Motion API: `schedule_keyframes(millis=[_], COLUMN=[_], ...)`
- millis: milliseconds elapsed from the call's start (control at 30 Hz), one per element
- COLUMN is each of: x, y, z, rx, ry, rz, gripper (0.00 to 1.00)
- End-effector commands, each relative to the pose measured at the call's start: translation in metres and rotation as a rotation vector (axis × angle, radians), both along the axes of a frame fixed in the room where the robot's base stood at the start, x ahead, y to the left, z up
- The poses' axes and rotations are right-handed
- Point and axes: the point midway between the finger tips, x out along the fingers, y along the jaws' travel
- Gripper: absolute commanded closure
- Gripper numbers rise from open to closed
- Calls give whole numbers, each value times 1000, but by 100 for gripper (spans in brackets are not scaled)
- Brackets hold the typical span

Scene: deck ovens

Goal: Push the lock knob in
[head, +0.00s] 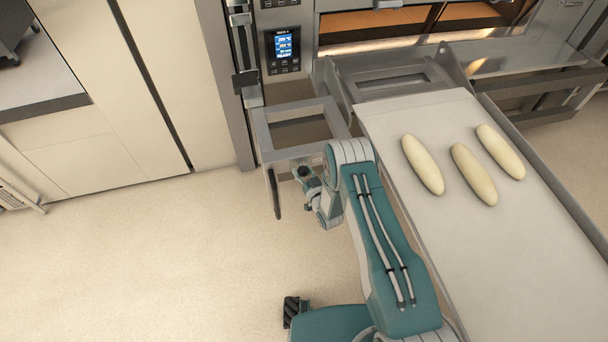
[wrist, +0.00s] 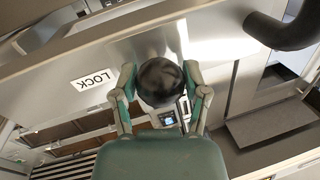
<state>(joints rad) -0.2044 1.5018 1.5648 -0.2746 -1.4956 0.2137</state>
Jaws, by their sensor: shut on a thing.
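The lock knob (wrist: 160,82) is a round black ball in the middle of the wrist view. My gripper (wrist: 161,80) has one finger on each side of it and is shut on it. A white label reading LOCK (wrist: 94,83) is on the grey metal panel, left of the knob, and appears upside down. How far in the knob sits cannot be told.
A loader belt (head: 440,215) with several pale loaves, one of them a loaf (head: 474,174), lies right of my arm. A dark handle (head: 274,194) hangs at the frame's left; a dark curved bar (wrist: 285,30) shows at upper right in the wrist view. The floor at left is clear.

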Motion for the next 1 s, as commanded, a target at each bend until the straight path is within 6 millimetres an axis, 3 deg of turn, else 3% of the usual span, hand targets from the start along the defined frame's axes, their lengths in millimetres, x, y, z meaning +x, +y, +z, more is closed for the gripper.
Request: schedule_keyframes(millis=[167,200,267,733,1000], x=[3,3,3,-1,-42], y=[0,0,0,-2,-24], z=[2,2,2,2,0], rx=[1,1,2,2,0], ry=[-4,-4,-5,-3,0], rz=[-3,-3,-3,-2,-4], gripper=[100,33,8,8,8])
